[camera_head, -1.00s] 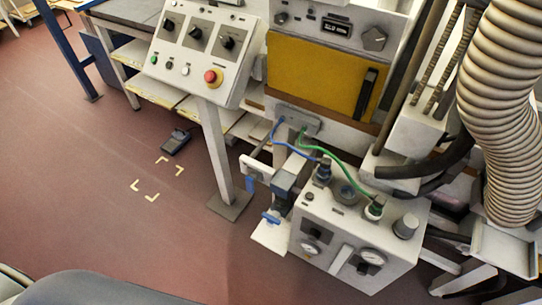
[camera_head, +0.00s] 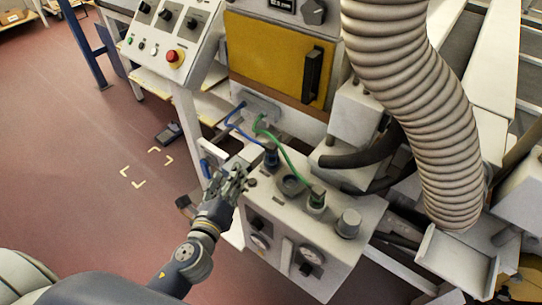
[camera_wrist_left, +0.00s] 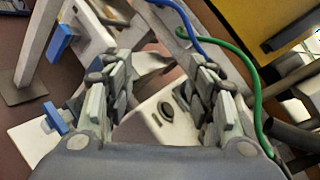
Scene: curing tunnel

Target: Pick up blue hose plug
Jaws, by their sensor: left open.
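The blue hose (camera_head: 229,118) runs from a grey bracket under the yellow door to a dark blue plug (camera_head: 271,155) upright in the top of the white gauge box (camera_head: 330,255). My left gripper (camera_head: 238,173) is open and empty, just left of the plug and apart from it, near the box's left edge. In the left wrist view, its two fingers (camera_wrist_left: 163,80) stand wide apart over the box top, with a black round button between them. The blue hose (camera_wrist_left: 200,42) passes beyond the right finger there; the plug seems hidden behind that finger. My right gripper is not in view.
A large ribbed duct (camera_head: 420,110) hangs at right. The floor at left is mostly clear.

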